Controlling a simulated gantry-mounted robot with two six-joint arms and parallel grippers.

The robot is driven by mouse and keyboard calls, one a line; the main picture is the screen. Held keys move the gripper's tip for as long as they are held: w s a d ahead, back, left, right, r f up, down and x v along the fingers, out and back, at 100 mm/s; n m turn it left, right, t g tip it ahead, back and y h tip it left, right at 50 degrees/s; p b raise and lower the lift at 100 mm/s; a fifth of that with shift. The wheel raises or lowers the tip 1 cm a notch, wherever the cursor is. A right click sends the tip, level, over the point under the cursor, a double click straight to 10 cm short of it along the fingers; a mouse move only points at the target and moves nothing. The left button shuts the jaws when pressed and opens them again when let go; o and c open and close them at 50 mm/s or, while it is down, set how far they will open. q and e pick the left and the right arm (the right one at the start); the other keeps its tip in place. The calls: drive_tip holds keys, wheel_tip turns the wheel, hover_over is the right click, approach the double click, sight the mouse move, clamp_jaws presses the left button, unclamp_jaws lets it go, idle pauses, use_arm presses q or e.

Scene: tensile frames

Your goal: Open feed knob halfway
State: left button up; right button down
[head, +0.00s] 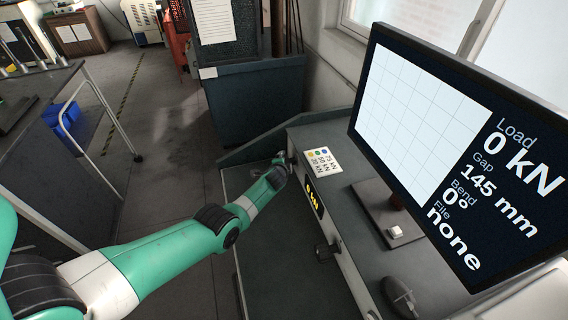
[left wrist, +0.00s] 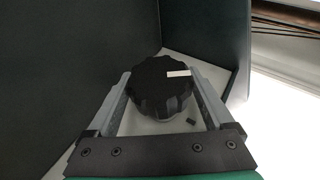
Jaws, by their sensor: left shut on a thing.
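The black, scalloped feed knob (left wrist: 162,88) sits between the two grey fingers of my left gripper (left wrist: 165,100) in the left wrist view. The fingers are shut on its sides. A white mark on the knob lies to the right of its middle and points right in that view. In the head view my left gripper (head: 281,166) is at the far end of the grey console (head: 335,230), and it mostly hides the knob there. My right gripper is not in view.
A monitor (head: 430,140) on the console reads Load 0 kN, Gap 145 mm, Bend 0°, File none. A card (head: 320,162) with coloured dots and a small yellow 0 kN readout (head: 314,199) are near my left gripper.

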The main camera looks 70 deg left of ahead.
use_arm(q)
drive_tip(key=o, duration=1.1)
drive_tip(key=p+v, duration=1)
drive_tip(key=v, duration=0.1)
drive_tip(key=shift+d+r+p, duration=0.15)
drive_tip(key=shift+d+p, duration=0.1)
drive_tip(key=shift+p, duration=0.15)
drive_tip(key=shift+s, duration=0.1)
